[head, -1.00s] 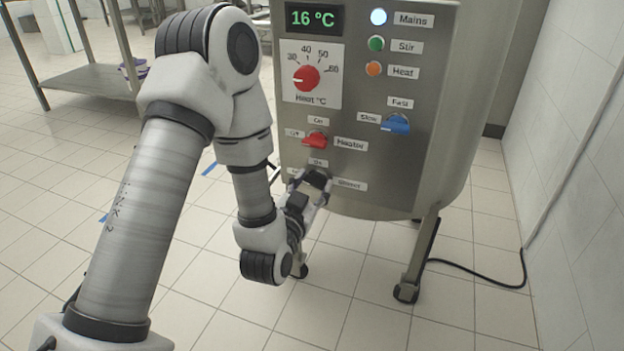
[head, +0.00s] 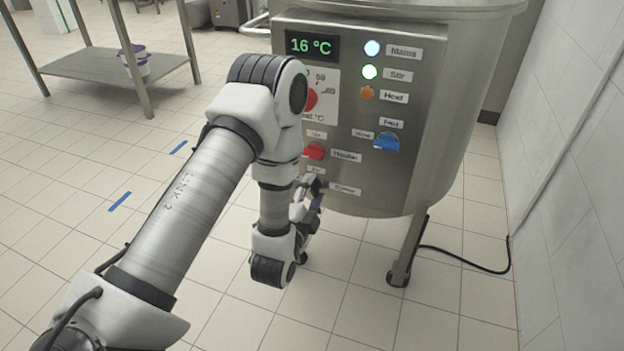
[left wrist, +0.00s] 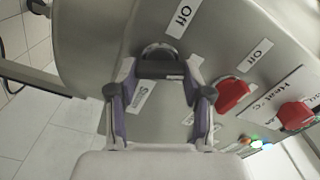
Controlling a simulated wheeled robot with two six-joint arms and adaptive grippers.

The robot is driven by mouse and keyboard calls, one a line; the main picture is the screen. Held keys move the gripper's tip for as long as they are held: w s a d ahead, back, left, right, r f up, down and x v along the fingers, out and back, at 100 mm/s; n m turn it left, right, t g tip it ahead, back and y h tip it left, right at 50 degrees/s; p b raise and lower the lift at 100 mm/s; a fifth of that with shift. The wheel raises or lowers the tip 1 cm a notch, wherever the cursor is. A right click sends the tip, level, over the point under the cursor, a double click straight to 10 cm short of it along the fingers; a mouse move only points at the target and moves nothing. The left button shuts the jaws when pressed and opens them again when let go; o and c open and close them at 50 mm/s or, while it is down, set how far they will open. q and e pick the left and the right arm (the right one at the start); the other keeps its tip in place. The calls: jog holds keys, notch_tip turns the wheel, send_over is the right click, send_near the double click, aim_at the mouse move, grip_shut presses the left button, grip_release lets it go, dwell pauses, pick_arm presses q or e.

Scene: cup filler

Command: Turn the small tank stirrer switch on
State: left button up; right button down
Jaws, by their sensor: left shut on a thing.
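The tank's steel control panel (head: 420,170) fills the middle of the head view. My left gripper (head: 312,188) is at its lower left, at the stirrer switch, which it mostly hides in that view. In the left wrist view the dark stirrer switch handle (left wrist: 160,69) sits between the fingertips of my left gripper (left wrist: 160,74), which is shut on it. Its round base shows just behind, and a "Stirrer" label (left wrist: 141,98) is beside it. My right gripper is not in view.
The red heater switch (head: 314,152) is just above the gripper. The Mains lamp (head: 372,48) is lit white; the Heat lamp (head: 367,93) is dull orange. A steel table (head: 100,66) stands far left.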

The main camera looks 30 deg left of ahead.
pick_arm(q)
jog(key=m+p, duration=0.3)
jog(key=shift+r, duration=0.15)
jog(key=shift+f+m+p, duration=0.2)
jog(key=shift+m+p, duration=0.6)
jog(key=shift+p, duration=0.1)
jog(key=o, duration=1.2)
jog(key=shift+c, duration=0.2)
